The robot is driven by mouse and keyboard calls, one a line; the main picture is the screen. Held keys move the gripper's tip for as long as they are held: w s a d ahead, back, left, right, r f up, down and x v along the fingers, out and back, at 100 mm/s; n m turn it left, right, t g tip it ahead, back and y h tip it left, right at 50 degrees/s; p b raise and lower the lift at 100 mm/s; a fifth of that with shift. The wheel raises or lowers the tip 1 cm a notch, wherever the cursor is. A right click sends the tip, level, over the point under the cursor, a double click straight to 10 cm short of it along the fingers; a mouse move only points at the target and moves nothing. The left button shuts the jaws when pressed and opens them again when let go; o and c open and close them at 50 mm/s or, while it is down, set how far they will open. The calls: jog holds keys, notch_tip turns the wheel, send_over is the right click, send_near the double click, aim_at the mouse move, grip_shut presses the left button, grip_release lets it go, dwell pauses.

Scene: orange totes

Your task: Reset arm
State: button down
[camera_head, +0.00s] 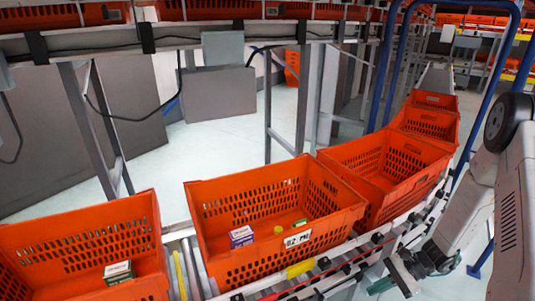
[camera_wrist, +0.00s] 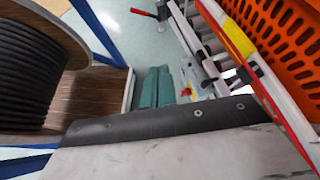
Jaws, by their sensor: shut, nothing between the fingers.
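My gripper (camera_wrist: 156,88) shows in the wrist view as two teal fingers lying side by side, shut with nothing between them. In the head view, my arm comes down the right side, and its lower end is beside the conveyor rail, outside the totes. The gripper is low there and only partly clear to see. The middle orange tote (camera_head: 215,228) is to its left and holds a purple-and-white box (camera_head: 241,236), a yellow item (camera_head: 278,230) and a small green item (camera_head: 300,223).
The left tote (camera_head: 80,275) holds a green-and-white box (camera_head: 118,271). Another tote (camera_head: 372,150) and several more stand farther along the conveyor. A blue frame (camera_head: 388,65) rises behind. A conveyor rail (camera_wrist: 222,30) runs close to my gripper in the wrist view.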

jog(key=s+a+r+n+t+h, duration=0.1)
jog(key=s+r+n+h, duration=0.2)
jog(key=r, duration=1)
jog(key=s+a+r+n+t+h, duration=0.1)
jog(key=s+a+r+n+h, duration=0.1)
jog(key=s+r+n+h, duration=0.2)
jog(key=s+a+r+n+t+h, duration=0.1)
jog(key=s+r+n+h, duration=0.3)
jog(key=r, duration=1.8)
jog(key=shift+s+a+r+n, duration=0.25)
jog(key=shift+s+a+n, duration=0.4)
jog(key=shift+s+n, duration=2.55)
jog(key=shift+s+m, duration=1.15)
jog(key=shift+m, duration=0.05)
